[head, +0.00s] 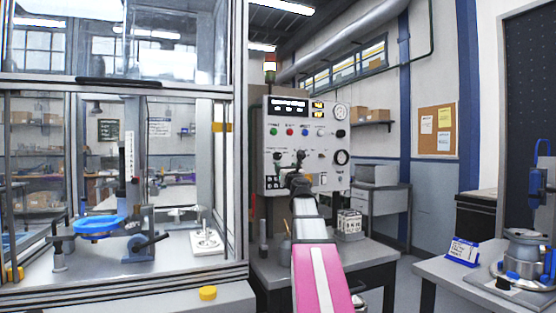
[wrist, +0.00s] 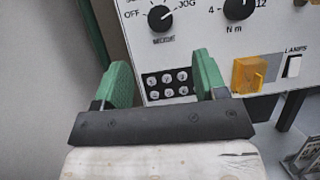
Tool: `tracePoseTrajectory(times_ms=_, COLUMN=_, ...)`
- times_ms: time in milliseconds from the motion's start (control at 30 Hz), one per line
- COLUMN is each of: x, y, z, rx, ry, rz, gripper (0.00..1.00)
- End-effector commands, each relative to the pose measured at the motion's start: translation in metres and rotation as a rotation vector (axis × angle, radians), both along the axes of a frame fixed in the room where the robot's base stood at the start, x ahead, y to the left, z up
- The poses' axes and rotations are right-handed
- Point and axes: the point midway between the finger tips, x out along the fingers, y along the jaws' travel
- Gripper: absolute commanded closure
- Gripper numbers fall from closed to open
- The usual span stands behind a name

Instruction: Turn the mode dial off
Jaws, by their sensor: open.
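The mode dial is a black knob (wrist: 159,18) at the top of the wrist view, with OFF printed to its left and JOG to its right. Its pointer is too small to read surely. It sits on the white control panel (head: 310,118), low on the left side in the head view. My gripper (wrist: 163,68) is open and empty, its two green fingers apart, below the dial in the wrist view. In the head view my gripper (head: 298,182) is in front of the panel's lower part and hides some of it.
A second black dial (wrist: 237,8) marked N m is right of the mode dial. A block of small round sockets (wrist: 167,83), an orange cover (wrist: 249,74) and a white LAMPS switch (wrist: 292,66) lie lower. A glazed enclosure (head: 236,150) stands left; a side table (head: 425,268) stands right.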

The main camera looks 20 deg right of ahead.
Motion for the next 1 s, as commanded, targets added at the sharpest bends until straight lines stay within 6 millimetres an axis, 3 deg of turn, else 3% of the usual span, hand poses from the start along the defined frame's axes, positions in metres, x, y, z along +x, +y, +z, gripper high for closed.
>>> tracePoseTrajectory(times_ms=533, x=0.082, y=-0.005, z=0.034, rx=-0.001, ry=0.0, rz=0.0, gripper=0.35)
tracePoseTrajectory(times_ms=933, x=0.092, y=-0.004, z=0.038, rx=-0.001, ry=0.0, rz=0.0, gripper=0.35)
tracePoseTrajectory(times_ms=967, x=0.092, y=-0.004, z=0.038, rx=-0.001, ry=0.0, rz=0.0, gripper=0.38)
tracePoseTrajectory(times_ms=1000, x=0.092, y=-0.004, z=0.038, rx=-0.001, ry=0.0, rz=0.0, gripper=0.51)
